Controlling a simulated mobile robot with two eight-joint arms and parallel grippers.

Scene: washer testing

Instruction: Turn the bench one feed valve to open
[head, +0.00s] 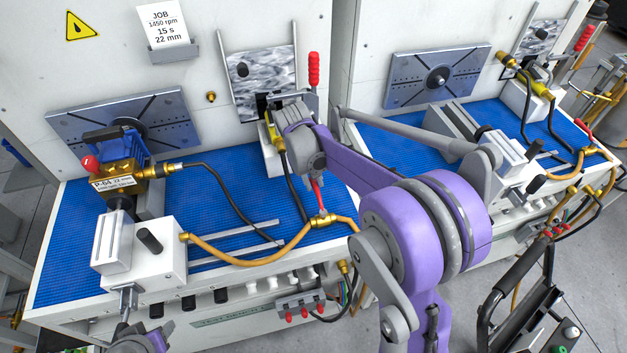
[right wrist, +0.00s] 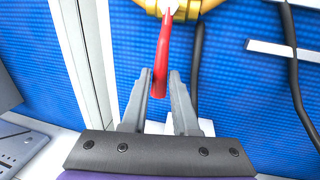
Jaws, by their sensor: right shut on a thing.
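The bench one feed valve is a brass fitting (head: 322,220) in the orange hose line at the front right of the left bench. It also shows at the top of the right wrist view (right wrist: 175,9). Its red lever (head: 319,198) points away from the bench's front edge, roughly across the hose line. My right gripper (right wrist: 160,80) has its two grey fingers around the free end of the red lever (right wrist: 161,55) and is shut on it. In the head view my purple arm largely hides this gripper. My left gripper (head: 130,343) shows only in part at the bottom edge; its jaws are unclear.
A brass and blue unit (head: 122,165) with a P-64 tag stands at left on the blue mat (head: 75,235). A white block (head: 155,258) is in front of it. A black cable (head: 225,195) crosses the mat. A red-handled lever (head: 314,70) stands upright behind. A second similar bench is at right.

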